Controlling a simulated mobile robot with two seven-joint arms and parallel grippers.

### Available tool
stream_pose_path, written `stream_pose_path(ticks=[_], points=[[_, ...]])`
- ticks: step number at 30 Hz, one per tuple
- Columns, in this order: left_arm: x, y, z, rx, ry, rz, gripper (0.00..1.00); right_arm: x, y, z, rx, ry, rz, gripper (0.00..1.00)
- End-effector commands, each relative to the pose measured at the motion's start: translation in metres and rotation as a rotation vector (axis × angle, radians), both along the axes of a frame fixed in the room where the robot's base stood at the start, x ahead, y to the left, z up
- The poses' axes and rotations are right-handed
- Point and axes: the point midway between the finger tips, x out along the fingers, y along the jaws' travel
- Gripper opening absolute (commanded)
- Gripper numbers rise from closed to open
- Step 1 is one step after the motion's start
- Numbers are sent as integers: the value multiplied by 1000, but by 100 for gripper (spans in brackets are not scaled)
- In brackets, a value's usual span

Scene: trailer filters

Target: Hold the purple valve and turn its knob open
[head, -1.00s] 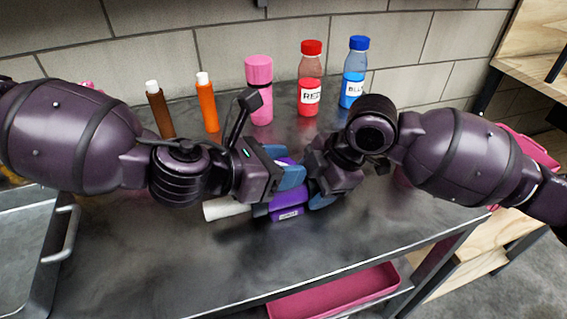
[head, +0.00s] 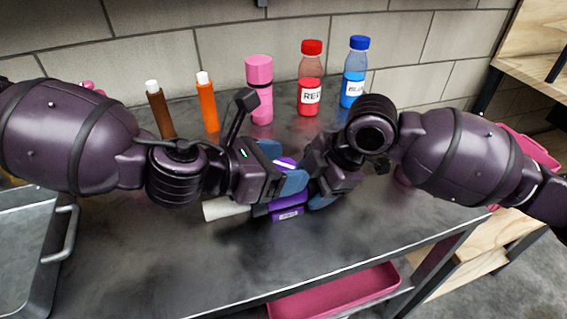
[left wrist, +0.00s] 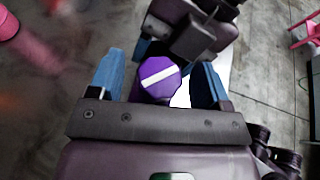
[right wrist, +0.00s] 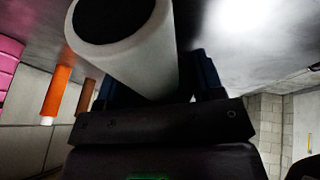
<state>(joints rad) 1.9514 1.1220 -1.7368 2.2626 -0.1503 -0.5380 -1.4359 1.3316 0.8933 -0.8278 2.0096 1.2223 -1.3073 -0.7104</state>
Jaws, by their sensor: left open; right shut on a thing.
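The purple valve (head: 288,205) is held just above the metal table in the head view, partly hidden by both grippers. A white cylinder (head: 226,208) sticks out from its left side; its dark end faces the right wrist camera (right wrist: 125,40). My right gripper (head: 322,190) is shut on the valve from the right. The valve's round purple knob with a white bar (left wrist: 158,78) shows in the left wrist view. My left gripper (left wrist: 165,80) is open, with its blue fingers on either side of the knob. I cannot tell whether the fingers touch it.
Brown (head: 160,112) and orange (head: 208,105) tubes, a pink bottle (head: 260,95), a red bottle (head: 310,85) and a blue bottle (head: 354,75) stand at the back. A metal tray (head: 30,245) is at the left. The front of the table (head: 200,270) is clear.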

Motion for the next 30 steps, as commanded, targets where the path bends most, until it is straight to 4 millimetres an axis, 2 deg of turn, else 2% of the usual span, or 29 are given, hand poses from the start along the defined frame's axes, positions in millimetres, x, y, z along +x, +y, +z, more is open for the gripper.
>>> stream_pose_path(ticks=[19, 30], points=[[-42, 71, 34, 1, -1, 4, 72, 0, 0, 0, -1, -1, -1, 28], [-51, 85, 42, 3, -6, -3, 72, 0, 0, 0, -1, -1, -1, 28]])
